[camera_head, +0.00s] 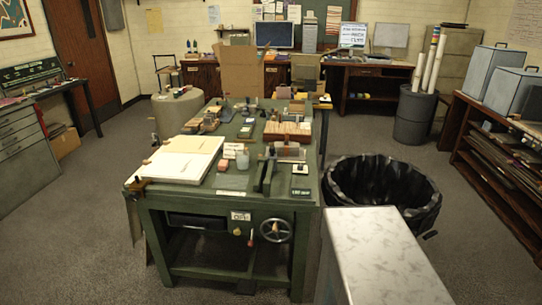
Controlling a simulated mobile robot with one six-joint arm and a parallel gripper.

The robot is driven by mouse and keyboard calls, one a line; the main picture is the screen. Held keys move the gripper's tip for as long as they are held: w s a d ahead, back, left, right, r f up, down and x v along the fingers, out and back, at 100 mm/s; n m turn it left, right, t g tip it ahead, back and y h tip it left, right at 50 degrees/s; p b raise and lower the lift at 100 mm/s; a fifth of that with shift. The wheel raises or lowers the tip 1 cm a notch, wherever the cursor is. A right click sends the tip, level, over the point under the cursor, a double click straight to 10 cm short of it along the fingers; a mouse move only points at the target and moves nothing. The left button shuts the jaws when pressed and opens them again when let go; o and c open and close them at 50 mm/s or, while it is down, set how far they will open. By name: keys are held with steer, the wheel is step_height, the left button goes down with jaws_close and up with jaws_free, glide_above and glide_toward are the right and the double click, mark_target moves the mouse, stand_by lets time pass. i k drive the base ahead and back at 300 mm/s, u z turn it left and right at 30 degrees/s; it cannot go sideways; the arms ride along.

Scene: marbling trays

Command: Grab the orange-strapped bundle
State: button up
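I cannot make out an orange strap on any bundle at this size. On the green workbench (228,185) lies a wide stack of cream and white sheets (185,160) at the front left. A reddish-brown stack (287,132) lies farther back on the right half of the bench. Small orange-brown pieces (208,122) sit near the bench's left back edge, too small to tell apart. My gripper is not in view.
A black-lined bin (383,188) stands right of the bench. A pale grey block with a marbled top (380,250) is close at the front right. A dark barrel with rolled tubes (414,117) stands behind. Grey floor (75,235) is open on the left.

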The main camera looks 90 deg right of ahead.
mark_target(286, 148)
steer(key=u, duration=0.8)
steer(key=k, duration=2.8)
steer(key=z, duration=0.6)
